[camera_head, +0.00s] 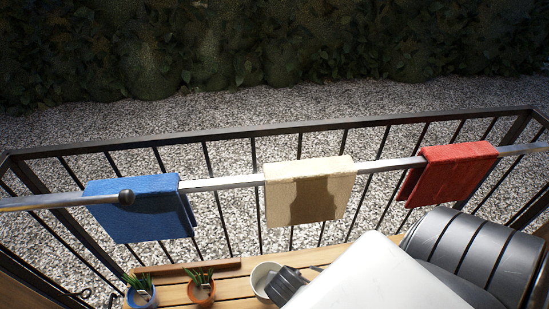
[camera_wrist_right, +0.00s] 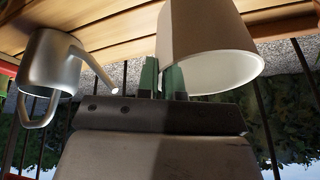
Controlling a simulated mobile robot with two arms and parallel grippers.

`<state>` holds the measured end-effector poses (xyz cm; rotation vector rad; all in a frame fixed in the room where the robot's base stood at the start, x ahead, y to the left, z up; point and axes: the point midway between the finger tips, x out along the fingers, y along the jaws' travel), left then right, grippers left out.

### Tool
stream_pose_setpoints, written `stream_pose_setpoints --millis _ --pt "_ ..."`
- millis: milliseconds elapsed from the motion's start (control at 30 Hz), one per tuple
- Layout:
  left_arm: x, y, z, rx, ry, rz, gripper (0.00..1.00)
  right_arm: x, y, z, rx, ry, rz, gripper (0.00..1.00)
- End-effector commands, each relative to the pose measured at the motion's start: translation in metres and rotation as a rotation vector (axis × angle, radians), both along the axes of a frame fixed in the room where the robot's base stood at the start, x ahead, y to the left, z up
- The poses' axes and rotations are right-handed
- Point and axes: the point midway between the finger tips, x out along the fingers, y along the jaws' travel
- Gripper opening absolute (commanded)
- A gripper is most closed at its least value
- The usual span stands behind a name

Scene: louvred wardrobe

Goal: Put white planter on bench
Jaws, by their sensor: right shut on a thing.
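The white planter (camera_head: 262,277) shows in the head view at the bottom centre, over the wooden bench (camera_head: 230,283). My right gripper (camera_head: 283,284) is at its right side, partly hidden by my pale arm. In the right wrist view the planter (camera_wrist_right: 208,45) fills the top centre, its open rim facing down in that picture. The green fingers of my right gripper (camera_wrist_right: 163,78) are shut on the planter at its rim. The planter's base is cut off, so I cannot tell whether it touches the bench. My left gripper is not in view.
A blue pot (camera_head: 140,295) and a terracotta pot (camera_head: 201,290) with plants stand left of the planter. A metal watering can (camera_wrist_right: 50,65) is nearby in the wrist view. A rail with blue, beige and red cloths (camera_head: 225,183) runs behind, before a black railing (camera_head: 240,134).

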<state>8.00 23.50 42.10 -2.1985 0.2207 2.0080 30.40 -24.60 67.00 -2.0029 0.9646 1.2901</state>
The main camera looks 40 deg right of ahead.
Motion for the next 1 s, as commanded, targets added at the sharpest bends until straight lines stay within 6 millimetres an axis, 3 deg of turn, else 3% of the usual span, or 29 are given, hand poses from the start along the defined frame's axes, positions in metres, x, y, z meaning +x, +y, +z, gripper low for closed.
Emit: stream_pose_setpoints --millis 100,233,600,967,1000 --pt "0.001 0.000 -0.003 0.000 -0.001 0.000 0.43 0.020 0.010 -0.014 0.001 -0.001 0.000 0.00" --pt "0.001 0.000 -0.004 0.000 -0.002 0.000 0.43 0.030 0.015 -0.020 -0.001 -0.001 0.001 0.00" --pt "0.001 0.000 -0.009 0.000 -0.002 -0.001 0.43 0.032 0.016 -0.060 -0.001 0.001 0.002 0.00" --pt "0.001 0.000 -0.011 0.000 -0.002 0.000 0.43 0.031 0.016 -0.064 0.001 0.000 0.000 0.00" --pt "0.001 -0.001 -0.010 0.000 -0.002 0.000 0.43 0.031 0.016 -0.064 0.001 0.000 0.001 0.11"
